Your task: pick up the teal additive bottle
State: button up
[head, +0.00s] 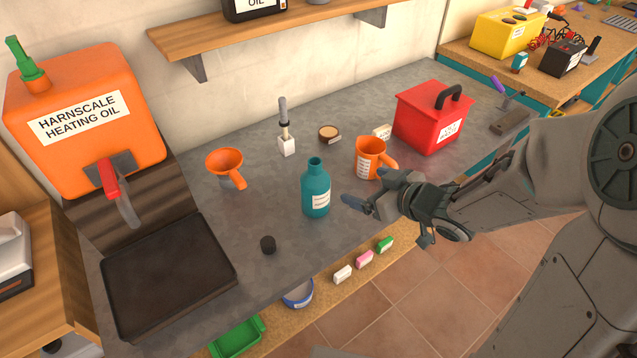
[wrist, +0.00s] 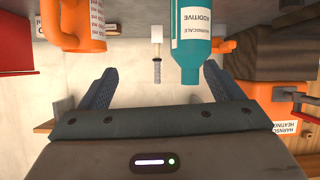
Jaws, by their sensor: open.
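The teal additive bottle (head: 316,190) stands upright and uncapped on the grey worktop, near its front edge. A white label is on its side. My gripper (head: 352,203) is just to the right of the bottle in the head view, apart from it. In the wrist view, which looks upside down, the bottle (wrist: 191,45) is beyond the fingers, nearer the right finger. My gripper (wrist: 157,85) is open with nothing between its fingers. A small black cap (head: 268,245) lies on the worktop in front and left of the bottle.
An orange measuring jug (head: 370,158) stands close behind my gripper. An orange funnel (head: 225,165) lies left of the bottle, with a black tray (head: 170,272) farther left. A red box (head: 432,118) stands at the back right. The worktop between funnel and bottle is clear.

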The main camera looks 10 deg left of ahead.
aim_at(313, 163)
jog(key=a+f, duration=0.1)
jog(key=a, duration=0.2)
jog(key=w+a+f+g+y+b, duration=0.1)
jog(key=a, duration=0.2)
jog(key=a+f+n+y, duration=0.1)
jog(key=a, duration=0.2)
jog(key=shift+w+f+b, duration=0.2)
jog(key=shift+w+b, duration=0.15)
jog(key=shift+w, duration=0.05)
jog(key=shift+s+x, duration=0.2)
jog(key=shift+x, duration=2.7)
jog(key=shift+a, duration=0.1)
jog(key=c, duration=1.3)
jog(key=shift+r, duration=0.2)
jog(key=r, duration=0.3)
jog(key=r+p, duration=0.1)
jog(key=shift+w+d+r, duration=0.2)
jog(key=shift+d+r, duration=0.1)
jog(key=shift+r, duration=0.05)
jog(key=w+d+r+p, duration=0.3)
jog(key=w+d+r, duration=0.3)
jog(key=d, duration=0.3)
